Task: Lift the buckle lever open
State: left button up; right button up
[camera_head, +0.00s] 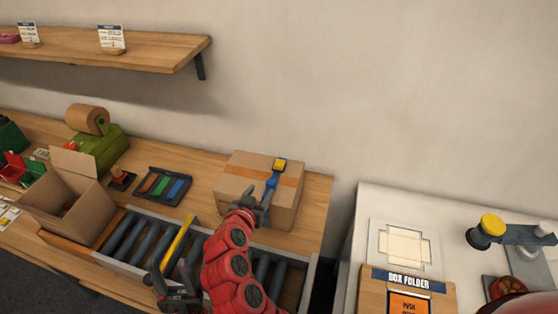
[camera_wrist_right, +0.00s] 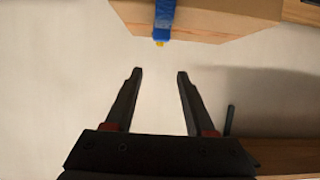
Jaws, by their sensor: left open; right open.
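A cardboard box (camera_head: 238,168) with a tan tape band sits on the wooden table. A yellow buckle (camera_head: 280,163) lies on its top towards the back, with a blue strap (camera_head: 272,181) running forward from it. In the right wrist view the blue strap (camera_wrist_right: 164,18) runs over the box (camera_wrist_right: 215,20) and ends in a small yellow piece (camera_wrist_right: 160,43). My right gripper (camera_head: 260,199) is open over the front of the box; its fingers (camera_wrist_right: 160,73) are empty and apart from the strap. My left gripper (camera_head: 162,283) is open at the roller tray. The lever's exact position is too small to tell.
A roller conveyor (camera_head: 119,266) with a yellow bar (camera_head: 178,243) runs along the front. An open carton (camera_head: 48,204) and a tray of coloured strips (camera_head: 163,185) stand left. A box folder station (camera_head: 402,277) is on the white table at right.

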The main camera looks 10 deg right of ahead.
aim_at(277, 166)
jog(key=p+x, duration=0.6)
jog(key=x, duration=0.9)
jog(key=shift+w+d+r, duration=0.1)
jog(key=shift+r, duration=0.05)
jog(key=shift+x, duration=0.9)
grip_shut()
